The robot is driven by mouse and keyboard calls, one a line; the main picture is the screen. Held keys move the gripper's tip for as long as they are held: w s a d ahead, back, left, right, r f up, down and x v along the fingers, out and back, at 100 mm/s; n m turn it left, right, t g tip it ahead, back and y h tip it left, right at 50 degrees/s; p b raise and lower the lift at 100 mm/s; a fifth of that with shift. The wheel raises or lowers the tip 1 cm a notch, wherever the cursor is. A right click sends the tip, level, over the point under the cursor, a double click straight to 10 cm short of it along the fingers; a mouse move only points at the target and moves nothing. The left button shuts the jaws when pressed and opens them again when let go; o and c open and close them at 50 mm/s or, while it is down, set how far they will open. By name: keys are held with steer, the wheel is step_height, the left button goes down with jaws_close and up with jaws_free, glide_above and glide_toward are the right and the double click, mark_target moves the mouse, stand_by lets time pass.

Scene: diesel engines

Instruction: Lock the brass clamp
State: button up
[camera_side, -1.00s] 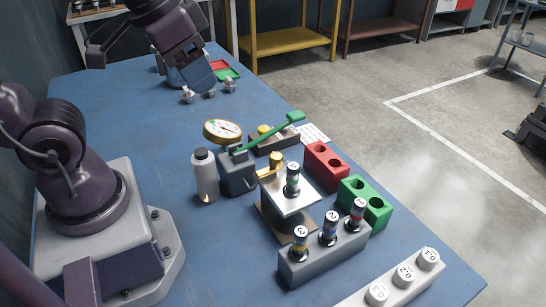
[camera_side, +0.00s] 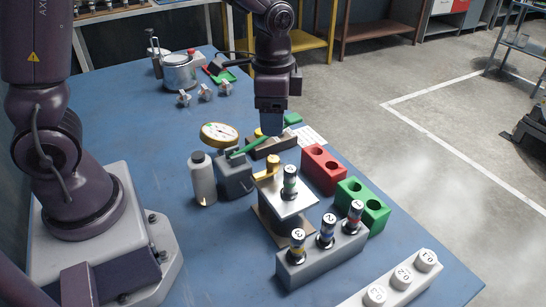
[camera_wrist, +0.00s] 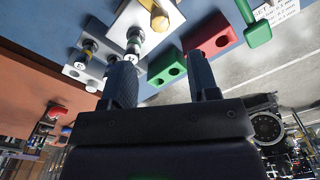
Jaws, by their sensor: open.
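The brass clamp (camera_side: 272,164) stands at the back left of a fixture with a bright metal plate (camera_side: 297,203). A numbered cylinder (camera_side: 290,183) stands upright on that plate beside the clamp. In the wrist view the brass clamp (camera_wrist: 160,22) is at the top, partly cut off. I cannot tell its lever position for sure. My gripper (camera_side: 270,129) points down behind the clamp, apart from it, over the green-handled lever. In the wrist view my gripper (camera_wrist: 162,76) has its two fingers wide apart with nothing between them.
Red (camera_side: 324,168) and green blocks (camera_side: 363,203) stand right; a grey rack (camera_side: 322,255) of numbered cylinders is in front.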

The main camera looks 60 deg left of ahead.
mark_target(273, 158)
step_height(273, 158, down, 10)
steer(key=shift+f, duration=0.1)
stand_by(0.4)
steer(key=c, duration=0.9)
